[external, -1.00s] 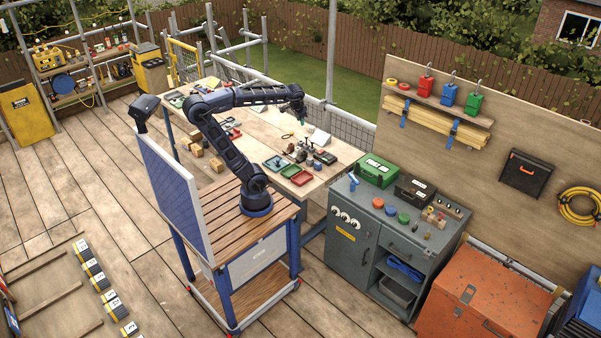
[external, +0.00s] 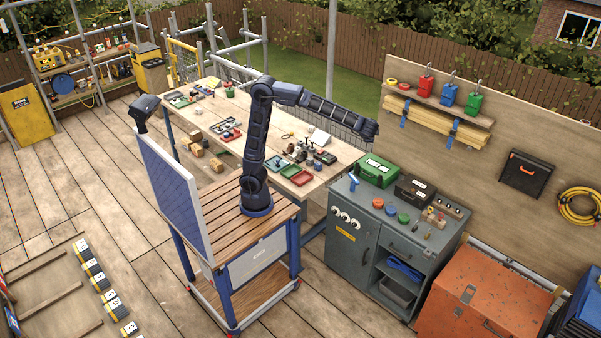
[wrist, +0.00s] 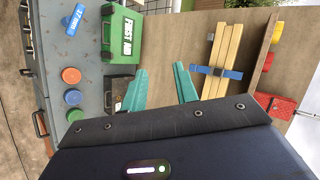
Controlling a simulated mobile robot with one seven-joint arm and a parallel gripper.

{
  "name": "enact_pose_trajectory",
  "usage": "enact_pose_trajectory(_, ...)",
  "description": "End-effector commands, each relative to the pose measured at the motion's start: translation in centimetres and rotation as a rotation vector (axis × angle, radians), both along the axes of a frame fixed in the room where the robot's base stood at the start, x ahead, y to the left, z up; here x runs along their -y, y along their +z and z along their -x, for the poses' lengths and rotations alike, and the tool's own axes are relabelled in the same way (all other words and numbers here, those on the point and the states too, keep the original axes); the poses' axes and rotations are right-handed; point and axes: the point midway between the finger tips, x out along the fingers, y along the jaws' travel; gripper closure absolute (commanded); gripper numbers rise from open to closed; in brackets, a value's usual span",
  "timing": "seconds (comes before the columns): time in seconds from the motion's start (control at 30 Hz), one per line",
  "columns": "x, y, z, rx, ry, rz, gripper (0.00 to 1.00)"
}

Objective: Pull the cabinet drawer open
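The grey cabinet (external: 352,264) stands right of the workbench in the external view. Its drawer front (external: 410,255) is at the upper right of the cabinet face, above an open shelf, and looks shut. In the wrist view the cabinet top (wrist: 88,128) shows at the left, turned on its side. My gripper (external: 372,129) is up in the air behind and above the cabinet, near the green first aid box, well away from the drawer. Its two teal fingers (wrist: 160,88) are spread apart with nothing between them.
On the cabinet top are a green first aid box (external: 376,170), a black case (external: 414,190) and coloured round lids (external: 391,210). A board with a shelf of timber (external: 434,121) stands behind. An orange chest (external: 480,297) stands to the right. Floor in front is clear.

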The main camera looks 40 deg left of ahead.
Motion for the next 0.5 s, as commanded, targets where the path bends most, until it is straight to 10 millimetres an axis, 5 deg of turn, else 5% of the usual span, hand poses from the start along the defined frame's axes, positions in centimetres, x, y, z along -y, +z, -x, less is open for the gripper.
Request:
enact_pose_trajectory(0.03, 3.1, -0.5, 0.7, 0.023, -0.042, -0.023, 0.7)
enact_pose_trajectory(0.3, 17.8, -2.2, 5.9, 0.186, -0.243, -0.112, 0.7)
enact_pose_trajectory(0.5, 24.9, -3.3, 10.1, 0.278, -0.345, -0.14, 0.7)
